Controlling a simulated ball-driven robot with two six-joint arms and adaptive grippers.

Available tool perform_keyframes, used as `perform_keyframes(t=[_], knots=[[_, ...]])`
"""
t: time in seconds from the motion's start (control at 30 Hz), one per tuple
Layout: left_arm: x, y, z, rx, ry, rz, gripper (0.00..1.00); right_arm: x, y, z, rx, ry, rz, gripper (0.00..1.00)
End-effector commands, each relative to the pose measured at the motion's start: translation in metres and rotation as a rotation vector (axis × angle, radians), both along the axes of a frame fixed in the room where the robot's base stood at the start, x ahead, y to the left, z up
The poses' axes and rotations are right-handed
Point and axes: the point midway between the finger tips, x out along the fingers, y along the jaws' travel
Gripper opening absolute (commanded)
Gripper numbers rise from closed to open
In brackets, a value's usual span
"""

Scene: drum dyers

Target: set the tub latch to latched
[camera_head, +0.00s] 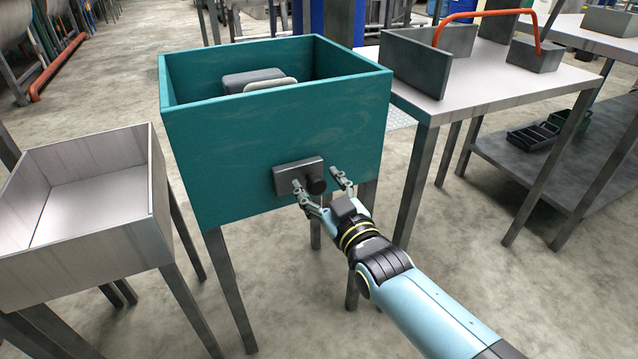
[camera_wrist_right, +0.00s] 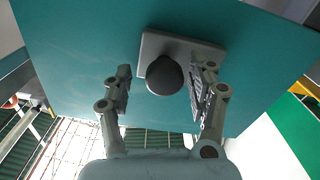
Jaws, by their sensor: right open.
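The teal tub (camera_head: 235,150) stands on dark legs at the centre of the head view. Its latch, a grey plate (camera_head: 287,174) with a dark round knob (camera_head: 316,185), is on the tub's front face. My right gripper (camera_head: 322,180) is open in front of the latch, one finger on each side of the knob. In the right wrist view the knob (camera_wrist_right: 164,75) sits between the open fingers (camera_wrist_right: 160,90), closer to the right-hand finger, and the grey plate (camera_wrist_right: 205,50) lies behind it. I cannot tell whether a finger touches the knob. My left gripper is not in view.
Grey blocks (camera_head: 252,78) lie inside the tub. An empty pale tray (camera_head: 85,200) on legs stands at left. A table (camera_head: 480,85) at right holds grey boxes and an orange curved bar (camera_head: 475,15). A low shelf (camera_head: 540,165) holds dark bins.

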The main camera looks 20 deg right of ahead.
Motion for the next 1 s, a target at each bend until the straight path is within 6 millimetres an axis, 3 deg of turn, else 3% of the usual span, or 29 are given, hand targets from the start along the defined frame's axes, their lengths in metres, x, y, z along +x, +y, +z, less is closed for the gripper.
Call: perform_keyframes(t=[0.3, 0.5, 0.7, 1.0], knots=[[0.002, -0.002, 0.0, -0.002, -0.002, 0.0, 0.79, -0.068, -0.003, -0.001, 0.0, 0.004, -0.001, 0.58], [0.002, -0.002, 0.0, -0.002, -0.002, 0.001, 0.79, -0.102, -0.004, -0.001, 0.0, 0.003, -0.001, 0.58], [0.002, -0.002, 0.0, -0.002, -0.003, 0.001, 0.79, -0.114, -0.005, -0.001, 0.0, 0.002, -0.001, 0.58], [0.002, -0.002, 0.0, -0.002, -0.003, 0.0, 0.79, -0.114, -0.005, -0.001, 0.0, 0.002, -0.001, 0.58]])
